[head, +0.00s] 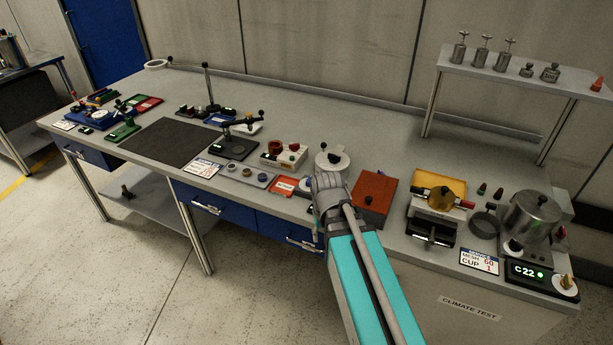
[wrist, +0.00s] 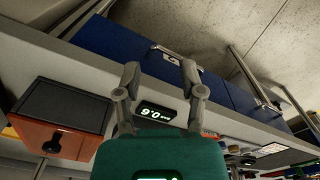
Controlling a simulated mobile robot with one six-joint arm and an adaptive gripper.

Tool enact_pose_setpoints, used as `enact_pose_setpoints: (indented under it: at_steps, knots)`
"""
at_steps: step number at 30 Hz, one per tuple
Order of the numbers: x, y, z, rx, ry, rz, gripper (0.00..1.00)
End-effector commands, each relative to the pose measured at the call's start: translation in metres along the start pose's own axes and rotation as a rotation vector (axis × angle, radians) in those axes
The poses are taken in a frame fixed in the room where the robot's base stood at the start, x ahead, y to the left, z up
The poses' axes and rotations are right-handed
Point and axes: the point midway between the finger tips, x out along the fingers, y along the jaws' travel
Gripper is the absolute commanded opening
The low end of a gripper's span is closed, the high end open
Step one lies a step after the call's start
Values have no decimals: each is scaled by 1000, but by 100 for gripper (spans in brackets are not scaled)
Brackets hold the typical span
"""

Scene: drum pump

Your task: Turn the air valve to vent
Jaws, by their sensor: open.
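My gripper (wrist: 160,68) is open and empty in the wrist view, its two fingers spread in front of the bench's front edge. A small lit display (wrist: 157,112) lies between the fingers on or near that edge; its digits look upside down and a firm reading is hard.
A red-brown box (head: 374,193) stands right of my wrist; it also shows in the wrist view (wrist: 58,135). A white unit with red knobs (head: 284,153) is to the left. Blue drawers (head: 285,228) sit below the bench edge. A dark mat (head: 168,142) lies clear.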

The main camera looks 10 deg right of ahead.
Motion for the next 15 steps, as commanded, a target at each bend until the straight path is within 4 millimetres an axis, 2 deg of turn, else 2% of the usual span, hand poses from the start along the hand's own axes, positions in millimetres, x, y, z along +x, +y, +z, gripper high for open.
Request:
enact_pose_setpoints:
  at_steps: [1,2,8,15]
  knots:
    - [-11,10,-18,20,0,1,51]
    - [-15,11,-26,35,0,1,51]
    - [-48,8,-91,166,0,1,51]
    - [-89,3,-179,355,1,0,51]
